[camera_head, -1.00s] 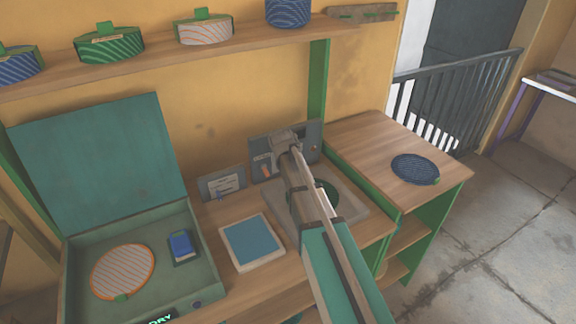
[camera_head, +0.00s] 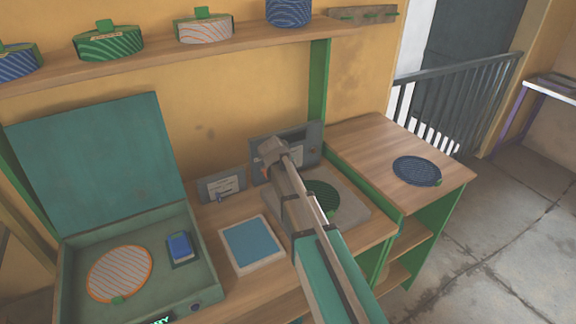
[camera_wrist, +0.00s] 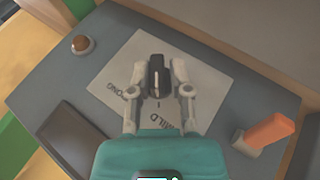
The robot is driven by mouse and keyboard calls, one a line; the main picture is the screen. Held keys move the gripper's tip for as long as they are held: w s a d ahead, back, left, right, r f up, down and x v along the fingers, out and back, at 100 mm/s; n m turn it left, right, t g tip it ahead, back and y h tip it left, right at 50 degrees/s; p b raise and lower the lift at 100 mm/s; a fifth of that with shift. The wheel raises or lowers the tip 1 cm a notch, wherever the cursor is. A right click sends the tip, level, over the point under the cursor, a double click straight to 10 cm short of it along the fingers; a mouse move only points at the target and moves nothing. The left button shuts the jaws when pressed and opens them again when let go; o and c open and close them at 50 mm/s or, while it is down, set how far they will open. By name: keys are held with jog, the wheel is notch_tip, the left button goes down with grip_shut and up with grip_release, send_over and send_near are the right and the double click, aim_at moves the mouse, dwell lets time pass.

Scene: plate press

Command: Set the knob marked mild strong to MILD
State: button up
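In the wrist view a dark knob (camera_wrist: 157,77) with a white pointer line sits on a pale label (camera_wrist: 205,85) that carries the words MILD and STRONG, seen upside down. STRONG is at the left and MILD is below the knob. The pointer line runs roughly up and down in the picture; a short tick shows just below the knob. The fingers of my gripper (camera_wrist: 158,68) stand on either side of the knob, with narrow gaps apparent. In the head view my gripper (camera_head: 270,151) is in front of the grey upright panel (camera_head: 300,139), hiding the knob.
The wrist view shows an orange lever (camera_wrist: 270,130), a round brown button (camera_wrist: 80,44) and a dark rectangle (camera_wrist: 68,138) around the label. In the head view a blue pad (camera_head: 250,243) and an open green case (camera_head: 205,277) lie left of my arm.

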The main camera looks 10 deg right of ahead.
jog(key=shift+o, duration=1.1)
jog(key=shift+s+r, duration=0.1)
jog(key=shift+o, duration=0.3)
jog(key=shift+w, duration=0.2)
jog(key=shift+s, duration=0.15)
